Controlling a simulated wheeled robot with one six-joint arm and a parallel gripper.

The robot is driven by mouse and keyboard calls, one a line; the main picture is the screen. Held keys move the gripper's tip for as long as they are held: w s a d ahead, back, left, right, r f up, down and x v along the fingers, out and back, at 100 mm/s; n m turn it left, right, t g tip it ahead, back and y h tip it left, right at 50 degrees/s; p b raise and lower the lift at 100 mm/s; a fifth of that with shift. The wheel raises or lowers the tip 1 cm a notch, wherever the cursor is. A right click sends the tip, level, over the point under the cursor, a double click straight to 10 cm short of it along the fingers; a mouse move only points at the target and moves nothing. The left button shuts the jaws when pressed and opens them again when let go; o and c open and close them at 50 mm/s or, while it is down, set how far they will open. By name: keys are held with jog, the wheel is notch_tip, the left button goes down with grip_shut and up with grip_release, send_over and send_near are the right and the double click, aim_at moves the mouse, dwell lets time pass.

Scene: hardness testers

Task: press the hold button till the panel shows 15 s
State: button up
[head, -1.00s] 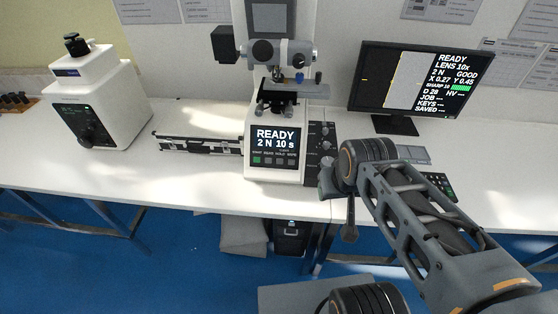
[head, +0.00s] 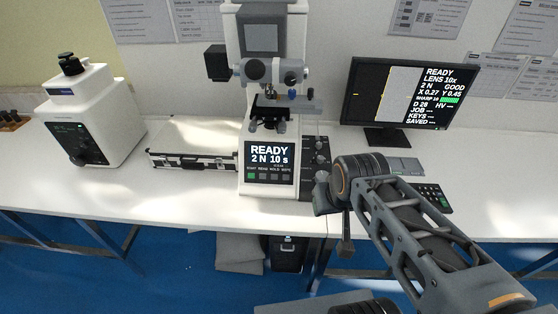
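The hardness tester (head: 246,215) stands on the white bench, with a dark front panel reading READY, 2 N, 10 s (head: 269,152). Below the display is a row of small buttons, the leftmost green. The hold button (head: 275,177) seems to be the third one, by its small label. My gripper (head: 345,247) hangs at the bench's front edge, right of and below the panel, apart from the buttons. It is small and dark here, and I cannot tell if its fingers are open or shut.
A monitor (head: 437,140) stands at the back right, with a keypad (head: 434,197) in front. A black-and-silver case (head: 195,164) lies left of the tester. A white machine (head: 115,128) stands further left. The white bench (head: 180,200) is bare in front of the case.

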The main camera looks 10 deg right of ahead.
jog(key=shift+c, duration=0.3)
grip_shut()
dwell(1.4)
